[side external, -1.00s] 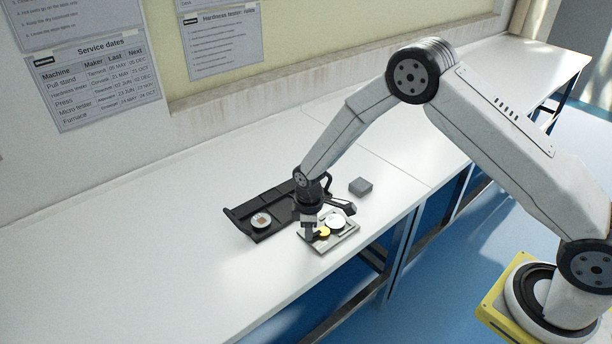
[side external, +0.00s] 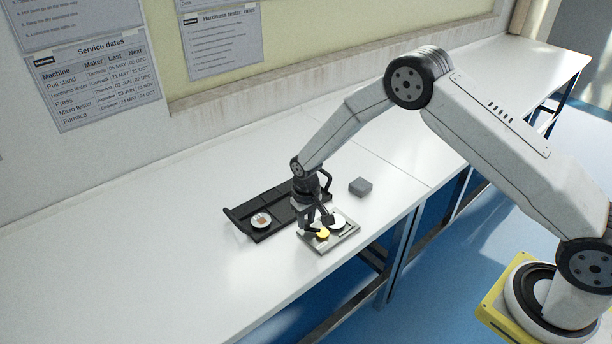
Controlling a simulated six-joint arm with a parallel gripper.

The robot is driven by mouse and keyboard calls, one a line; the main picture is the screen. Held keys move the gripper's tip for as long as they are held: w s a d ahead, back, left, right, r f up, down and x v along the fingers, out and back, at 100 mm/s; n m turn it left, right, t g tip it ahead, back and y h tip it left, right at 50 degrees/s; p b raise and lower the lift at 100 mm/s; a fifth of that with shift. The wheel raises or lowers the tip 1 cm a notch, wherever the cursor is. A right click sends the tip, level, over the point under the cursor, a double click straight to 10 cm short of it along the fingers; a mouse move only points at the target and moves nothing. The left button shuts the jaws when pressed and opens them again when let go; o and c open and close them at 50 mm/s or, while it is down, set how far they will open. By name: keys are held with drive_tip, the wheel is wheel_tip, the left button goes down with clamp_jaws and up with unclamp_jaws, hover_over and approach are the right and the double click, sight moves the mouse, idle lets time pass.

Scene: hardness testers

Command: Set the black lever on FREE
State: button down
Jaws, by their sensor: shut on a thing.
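My gripper (side external: 315,226) points down over a small grey plate (side external: 341,240) near the bench's front edge. The plate carries a yellow disc (side external: 322,234) and a white round disc (side external: 338,220). My dark fingers are low over the plate, beside the yellow disc, and shut on a small dark part there, which I take to be the black lever. The fingers hide most of it, and dark blends with dark. The FREE marking and the lever's exact angle cannot be read from this view.
A long black tray (side external: 258,237) lies behind and left of the plate, with a round sample (side external: 261,220) on it. A grey block (side external: 360,187) stands to the right. The white bench (side external: 130,265) is clear at the left.

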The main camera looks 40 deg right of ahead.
sight(307, 220)
drive_tip(key=shift+w+d+m, duration=0.25)
drive_tip(key=shift+d+m, duration=0.1)
drive_tip(key=shift+m, duration=0.75)
drive_tip(key=shift+c, duration=2.2)
unclamp_jaws()
drive_tip(key=shift+r, duration=0.2)
drive_tip(key=shift+r, duration=3.7)
drive_tip(key=shift+r, duration=0.1)
